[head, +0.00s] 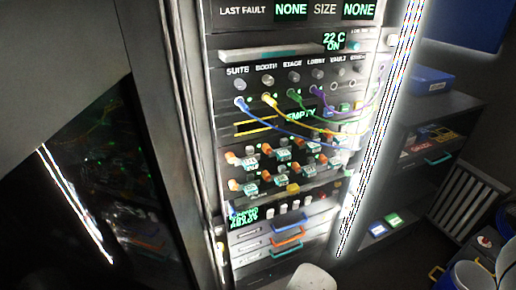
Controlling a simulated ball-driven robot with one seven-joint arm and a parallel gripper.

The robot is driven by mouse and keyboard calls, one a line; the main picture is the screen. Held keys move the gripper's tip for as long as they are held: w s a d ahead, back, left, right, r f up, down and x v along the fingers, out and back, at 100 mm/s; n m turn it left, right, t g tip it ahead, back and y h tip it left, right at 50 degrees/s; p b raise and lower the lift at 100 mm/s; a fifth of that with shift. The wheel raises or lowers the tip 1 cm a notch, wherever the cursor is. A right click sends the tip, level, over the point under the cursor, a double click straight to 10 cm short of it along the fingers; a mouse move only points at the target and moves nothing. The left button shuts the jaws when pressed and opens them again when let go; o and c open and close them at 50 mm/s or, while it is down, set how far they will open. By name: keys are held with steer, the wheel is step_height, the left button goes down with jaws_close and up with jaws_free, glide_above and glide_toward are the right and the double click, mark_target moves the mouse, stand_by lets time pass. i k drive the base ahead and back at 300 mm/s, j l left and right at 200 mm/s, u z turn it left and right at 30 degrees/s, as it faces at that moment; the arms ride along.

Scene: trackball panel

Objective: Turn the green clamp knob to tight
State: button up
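A tall rack panel (222,110) stands upright in the middle of the head view. I cannot make out a green clamp knob on it. Two rows of small orange-and-grey fittings (268,153) sit on its lower half, some with small teal-and-white labels. They are too small to tell whether any is a clamp or how it is turned. A green plug (292,93) with a green cable is in the row of jacks above. No gripper fingers are in view. A white rounded shape at the bottom edge may be part of my arm.
Blue, yellow, green and purple cables (307,121) hang across the panel front. Drawers with blue, orange and teal handles (288,238) are below. A dark shelf unit (445,105) stands at right, with a slatted grille (468,205) and bins near the floor. A dark glossy surface fills the left.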

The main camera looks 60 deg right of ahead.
mark_target(348, 173)
steer(key=z, duration=1.6)
